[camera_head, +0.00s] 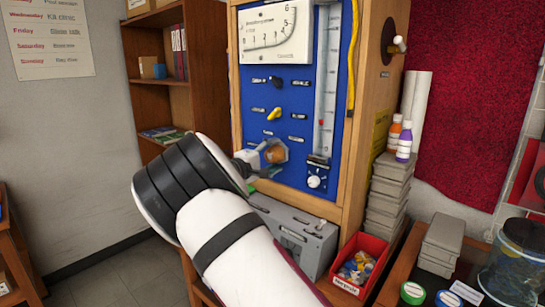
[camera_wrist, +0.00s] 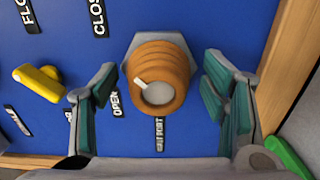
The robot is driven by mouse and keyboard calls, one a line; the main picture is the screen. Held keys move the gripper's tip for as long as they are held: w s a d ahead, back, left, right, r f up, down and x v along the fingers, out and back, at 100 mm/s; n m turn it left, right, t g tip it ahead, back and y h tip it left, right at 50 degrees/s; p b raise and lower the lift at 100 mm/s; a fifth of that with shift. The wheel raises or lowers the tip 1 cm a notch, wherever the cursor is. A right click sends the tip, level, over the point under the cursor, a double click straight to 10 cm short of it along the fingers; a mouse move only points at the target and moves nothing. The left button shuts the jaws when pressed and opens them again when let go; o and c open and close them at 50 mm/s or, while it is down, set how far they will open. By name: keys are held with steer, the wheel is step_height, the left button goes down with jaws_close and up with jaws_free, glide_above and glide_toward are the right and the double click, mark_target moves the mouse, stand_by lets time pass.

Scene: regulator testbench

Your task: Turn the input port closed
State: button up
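An orange ribbed knob (camera_wrist: 160,62) with a grey end face and a small white pointer sits on a grey base on the blue panel (camera_wrist: 60,130). In the wrist view the pointer is towards the knob's left side. A label reading "OPEN" (camera_wrist: 115,103) is left of the knob, and a partly cut "CLOS" label (camera_wrist: 97,18) is farther up. The label below the knob is too small to read surely. My gripper (camera_wrist: 162,80) is open, its fingers on either side of the knob with gaps. The knob also shows in the head view (camera_head: 275,154), partly behind my gripper (camera_head: 268,153).
A yellow lever knob (camera_wrist: 38,82) is left of the orange knob, and in the head view (camera_head: 274,114) above it. A white dial knob (camera_head: 314,182) is at the panel's lower right. A grey box (camera_head: 310,240) and red bin (camera_head: 358,264) are below.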

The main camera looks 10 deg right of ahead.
steer(key=v, duration=1.2)
steer(key=s+d+m+g+y, duration=0.55)
steer(key=s+d+g, duration=0.25)
steer(key=s+d, duration=0.85)
steer(key=s+a+y, duration=0.2)
steer(key=s+y, duration=0.1)
steer(key=s, duration=0.6)
steer(key=s+a+m+t+y, duration=0.1)
steer(key=s+a+y, duration=0.1)
steer(key=s, duration=0.8)
steer(key=s+a+t+y, duration=0.1)
steer(key=s+y, duration=0.3)
steer(key=s, duration=0.6)
steer(key=shift+s+a+f, duration=0.25)
steer(key=shift+a, duration=0.6)
